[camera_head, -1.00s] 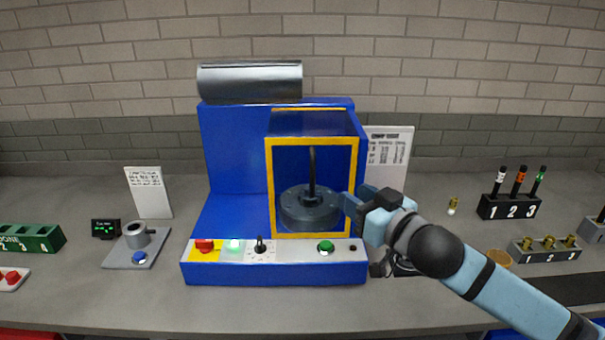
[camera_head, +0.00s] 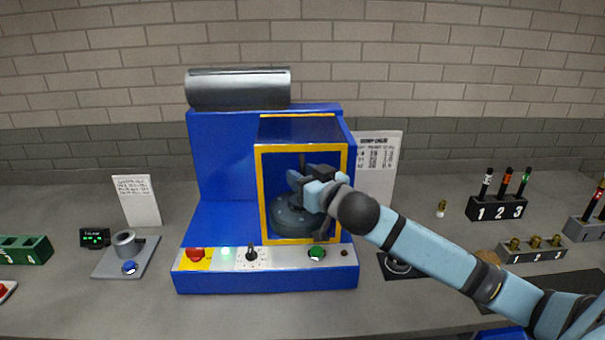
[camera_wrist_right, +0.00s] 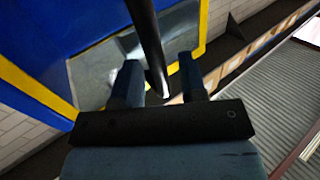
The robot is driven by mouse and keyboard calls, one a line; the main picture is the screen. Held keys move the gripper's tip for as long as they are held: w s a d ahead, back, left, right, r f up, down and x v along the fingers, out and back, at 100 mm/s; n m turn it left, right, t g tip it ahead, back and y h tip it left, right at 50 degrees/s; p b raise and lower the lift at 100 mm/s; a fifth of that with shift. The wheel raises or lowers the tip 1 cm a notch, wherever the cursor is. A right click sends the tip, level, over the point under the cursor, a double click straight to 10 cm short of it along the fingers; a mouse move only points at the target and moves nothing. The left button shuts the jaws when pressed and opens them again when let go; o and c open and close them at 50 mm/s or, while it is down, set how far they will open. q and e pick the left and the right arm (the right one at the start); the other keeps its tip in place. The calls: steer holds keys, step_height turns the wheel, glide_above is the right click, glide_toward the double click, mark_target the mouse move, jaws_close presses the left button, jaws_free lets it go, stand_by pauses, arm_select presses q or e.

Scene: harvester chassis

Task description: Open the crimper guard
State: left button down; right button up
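The crimper guard (camera_head: 261,200) is a yellow-edged box with a see-through front on the blue crimper (camera_head: 222,160); it appears closed. A dark upright bar, which looks like the guard's handle, is mostly hidden by my gripper in the head view. My right gripper (camera_head: 300,180) is in front of the guard. In the right wrist view, the dark bar (camera_wrist_right: 148,40) runs between the two fingers of my right gripper (camera_wrist_right: 158,82). The fingers are open, with a gap visible on both sides of the bar. My left gripper is not in view.
The crimper's front panel has a red button (camera_head: 195,254), a dark knob (camera_head: 251,252) and a green button (camera_head: 317,252), below my right gripper. A grey stand (camera_head: 125,255) is at left. Racks (camera_head: 497,209) stand at right. A white sheet (camera_head: 380,165) is behind.

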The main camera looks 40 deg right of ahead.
steer(key=shift+w, duration=0.15)
steer(key=shift+c, duration=0.5)
jaws_close()
steer(key=shift+a, duration=0.15)
steer(key=shift+w+a, duration=0.15)
steer(key=shift+a, duration=0.05)
steer(key=w+a+p, duration=0.2)
steer(key=w+a, duration=0.6)
steer(key=a, duration=0.5)
steer(key=shift+w+a, duration=0.15)
steer(key=shift+a, duration=0.15)
